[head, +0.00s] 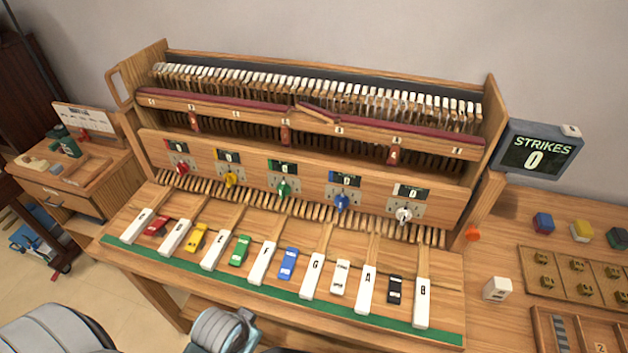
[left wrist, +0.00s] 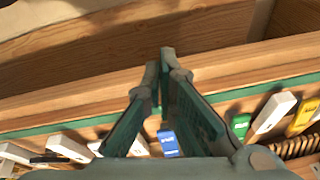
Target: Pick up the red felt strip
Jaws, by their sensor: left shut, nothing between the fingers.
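A dark red felt strip (head: 225,101) runs along the top of the wooden rail of the piano action in the head view. It also covers the rail's right side, past a small tilted wooden piece near the middle. My left gripper (left wrist: 161,62) shows in the left wrist view, shut and empty, with its fingertips close together. It is over the front edge of the key bed, well away from the felt. In the head view only grey parts of my arm show at the bottom edge, and the left fingers are hidden. My right gripper is in neither view.
White lettered keys and coloured blocks (head: 288,263) line the key bed above a green front strip (head: 275,292). A panel with coloured knobs (head: 284,188) stands below the rail. A STRIKES 0 display (head: 538,153) is at right. Side tables hold small parts.

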